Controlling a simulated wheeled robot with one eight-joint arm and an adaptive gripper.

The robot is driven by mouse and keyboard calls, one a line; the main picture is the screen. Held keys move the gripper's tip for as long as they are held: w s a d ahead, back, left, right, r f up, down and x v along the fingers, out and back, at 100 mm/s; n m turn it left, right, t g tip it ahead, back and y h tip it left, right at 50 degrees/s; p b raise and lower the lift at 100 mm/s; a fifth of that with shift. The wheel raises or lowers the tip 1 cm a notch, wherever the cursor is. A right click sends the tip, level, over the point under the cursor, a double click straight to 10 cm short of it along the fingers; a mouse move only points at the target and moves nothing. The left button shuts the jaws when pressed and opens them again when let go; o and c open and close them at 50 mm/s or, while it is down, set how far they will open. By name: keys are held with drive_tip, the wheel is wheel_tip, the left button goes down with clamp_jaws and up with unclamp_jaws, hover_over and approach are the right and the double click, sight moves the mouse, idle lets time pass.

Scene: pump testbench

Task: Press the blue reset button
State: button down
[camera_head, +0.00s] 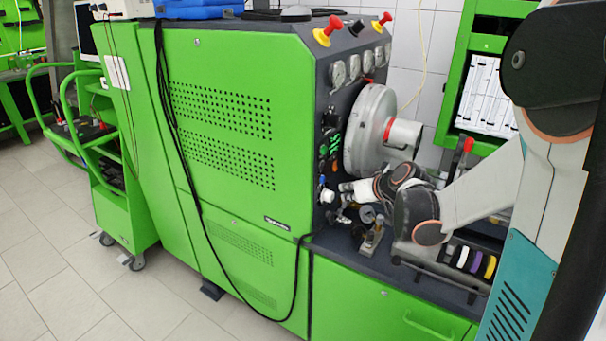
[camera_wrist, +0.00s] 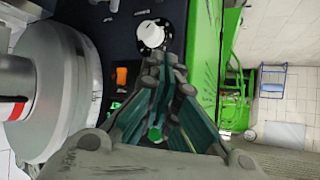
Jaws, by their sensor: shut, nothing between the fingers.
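The dark control panel (camera_head: 331,112) is on the end face of the green testbench. A small blue spot (camera_head: 323,180) shows low on this panel, just above a white knob (camera_head: 327,196); I cannot tell for sure that it is the blue reset button. No blue button shows in the wrist view, where my fingers cover part of the panel. My gripper (camera_wrist: 164,66) is shut and empty, its tips close below the white knob (camera_wrist: 151,34) in the picture. Whether they touch the panel is unclear. In the head view the fingers are hard to make out.
A large grey round housing (camera_wrist: 48,85) stands close left of my gripper. An orange switch (camera_wrist: 121,76) and a green button (camera_wrist: 155,134) are on the panel. Red and yellow knobs (camera_head: 327,30) top the bench. Coloured discs (camera_head: 476,263) stand on the worktop.

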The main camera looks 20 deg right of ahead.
sight(323, 180)
drive_tip(key=d+f+n, duration=0.1)
drive_tip(key=d+f, duration=0.2)
drive_tip(key=d, duration=0.2)
drive_tip(key=shift+s+d, duration=0.15)
drive_tip(key=w+a, duration=0.5)
drive_tip(key=w, duration=0.2)
drive_tip(key=shift+a, duration=0.25)
drive_tip(key=shift+w, duration=0.1)
idle(1.5)
drive_tip(key=shift+w+a, duration=0.25)
drive_tip(key=shift+w+a+b, duration=0.3)
drive_tip(key=shift+w, duration=0.1)
idle(0.9)
drive_tip(key=shift+s, duration=0.1)
drive_tip(key=shift+s+d, duration=0.55)
drive_tip(key=shift+s, duration=0.1)
